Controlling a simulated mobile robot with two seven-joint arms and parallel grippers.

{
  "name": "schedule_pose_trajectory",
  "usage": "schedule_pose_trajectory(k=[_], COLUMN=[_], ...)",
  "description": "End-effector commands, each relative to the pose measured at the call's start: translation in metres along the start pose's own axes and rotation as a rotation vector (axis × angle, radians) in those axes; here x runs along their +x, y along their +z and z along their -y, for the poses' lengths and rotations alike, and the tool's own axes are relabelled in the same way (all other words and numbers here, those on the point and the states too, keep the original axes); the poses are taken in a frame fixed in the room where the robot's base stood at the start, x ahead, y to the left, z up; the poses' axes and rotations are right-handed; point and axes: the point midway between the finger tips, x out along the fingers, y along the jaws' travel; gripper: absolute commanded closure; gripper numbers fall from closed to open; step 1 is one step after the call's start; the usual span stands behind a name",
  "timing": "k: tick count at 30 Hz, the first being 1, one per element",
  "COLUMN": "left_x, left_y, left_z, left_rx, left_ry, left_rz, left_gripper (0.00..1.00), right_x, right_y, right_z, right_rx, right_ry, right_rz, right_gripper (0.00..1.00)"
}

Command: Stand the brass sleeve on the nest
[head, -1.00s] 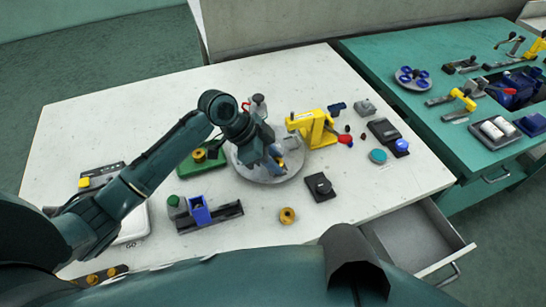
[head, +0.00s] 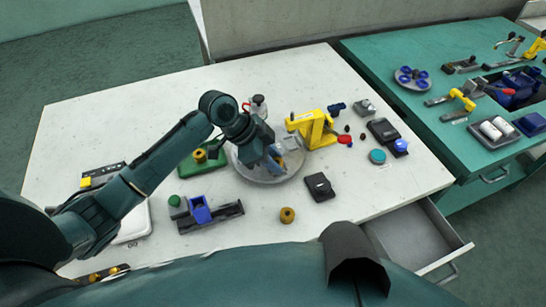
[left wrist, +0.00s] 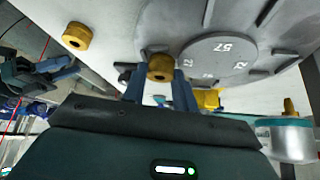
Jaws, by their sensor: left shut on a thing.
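My left gripper (head: 278,161) is over the round grey plate (head: 245,170) in the middle of the white table. In the left wrist view its two blue-grey fingers (left wrist: 160,85) are shut on the brass sleeve (left wrist: 160,67), which sits at the fingertips in front of the plate. In that view the plate (left wrist: 165,18) carries a raised disc (left wrist: 218,56) marked 57 and several dark bars. I cannot tell which part is the nest, or whether the sleeve touches the plate. My right gripper is not in view.
A loose brass ring (head: 287,215) lies on the table in front of the plate. A black block (head: 320,186) lies right of it, and a yellow clamp (head: 316,128) stands behind. A blue and black fixture (head: 207,213) is at front left. A drawer (head: 415,240) is open.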

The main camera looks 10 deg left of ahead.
Motion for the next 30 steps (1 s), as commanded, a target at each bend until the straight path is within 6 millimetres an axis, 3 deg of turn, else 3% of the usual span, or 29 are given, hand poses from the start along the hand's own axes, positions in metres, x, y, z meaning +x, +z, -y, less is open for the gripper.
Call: schedule_pose_trajectory(k=[24,25,29,30], left_x=[0.0032,0.0033,0.0033,0.0035], left_y=[0.0021,0.0021,0.0021,0.0023], left_z=[0.0001,0.0,-0.0001,-0.0002], left_rx=[0.0,0.0,0.0,0.0], left_ry=[0.0,0.0,0.0,0.001], left_rz=[0.0,0.0,0.0,0.001], left_gripper=[0.94,0.69,0.59,0.69], right_x=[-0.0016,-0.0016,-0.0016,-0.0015], right_y=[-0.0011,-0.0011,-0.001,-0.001], right_z=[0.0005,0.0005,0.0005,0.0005], right_rx=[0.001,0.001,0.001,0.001], right_ry=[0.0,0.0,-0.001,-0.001], right_rz=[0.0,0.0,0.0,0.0], right_gripper=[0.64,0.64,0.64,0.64])
